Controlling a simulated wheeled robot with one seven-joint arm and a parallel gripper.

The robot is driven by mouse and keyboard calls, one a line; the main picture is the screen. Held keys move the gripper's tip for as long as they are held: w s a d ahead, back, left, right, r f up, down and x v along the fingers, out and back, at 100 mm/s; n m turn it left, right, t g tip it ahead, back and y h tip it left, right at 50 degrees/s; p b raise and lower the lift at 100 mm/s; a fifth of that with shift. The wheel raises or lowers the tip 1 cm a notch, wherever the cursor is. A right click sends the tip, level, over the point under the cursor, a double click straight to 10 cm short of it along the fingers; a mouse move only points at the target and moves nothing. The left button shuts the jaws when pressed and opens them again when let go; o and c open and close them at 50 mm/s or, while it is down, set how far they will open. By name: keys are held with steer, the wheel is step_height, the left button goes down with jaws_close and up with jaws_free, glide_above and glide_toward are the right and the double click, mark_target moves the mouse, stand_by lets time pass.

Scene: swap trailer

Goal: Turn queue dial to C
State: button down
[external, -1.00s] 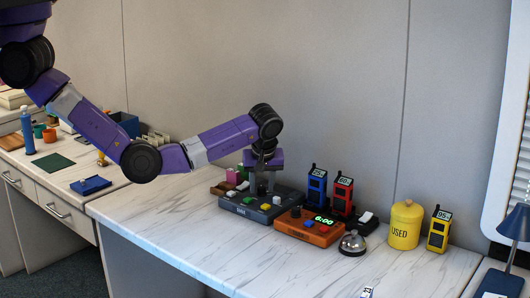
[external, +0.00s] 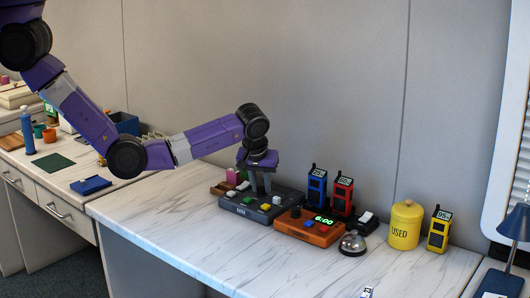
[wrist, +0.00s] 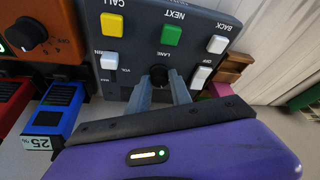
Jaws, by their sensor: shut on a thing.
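The dark grey queue console (external: 235,207) stands on the marble-look counter, left of an orange box. In the wrist view the console (wrist: 205,62) shows yellow, green and white buttons and a round black dial (wrist: 158,72) in the middle of its face. My gripper (wrist: 159,84) reaches down to the console with a finger on either side of the dial, shut on it. In the external view my gripper (external: 260,189) hides the dial. I cannot read the dial's pointer or its setting.
The orange box (external: 317,237) with a clock display and knob adjoins the console on the right. Blue (external: 317,188) and red (external: 342,193) radios stand behind it. A bell (external: 352,243) and yellow canister (external: 404,228) are farther right. The counter's front left is clear.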

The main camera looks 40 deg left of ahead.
steer(key=m+p, duration=0.1)
steer(key=m+h+p, duration=0.1)
steer(key=m+p, duration=0.1)
steer(key=shift+a+r+m, duration=0.25)
steer(key=shift+m, duration=0.15)
steer(key=m+h+p, duration=0.1)
steer(key=m+p, duration=0.1)
steer(key=m, duration=0.1)
steer(key=shift+m+h, duration=0.3)
steer(key=shift+h, duration=0.1)
steer(key=m, duration=0.1)
steer(key=m+h+p, duration=0.1)
steer(key=shift+w+a+f+m+p, duration=0.1)
steer(key=shift+a+f+m+p, duration=0.05)
steer(key=shift+m+p, duration=0.15)
steer(key=shift+m+g+h, duration=0.3)
steer(key=shift+m+h, duration=0.3)
steer(key=shift+m, duration=1.3)
steer(key=c, duration=1.2)
jaws_free()
steer(key=shift+f, duration=0.1)
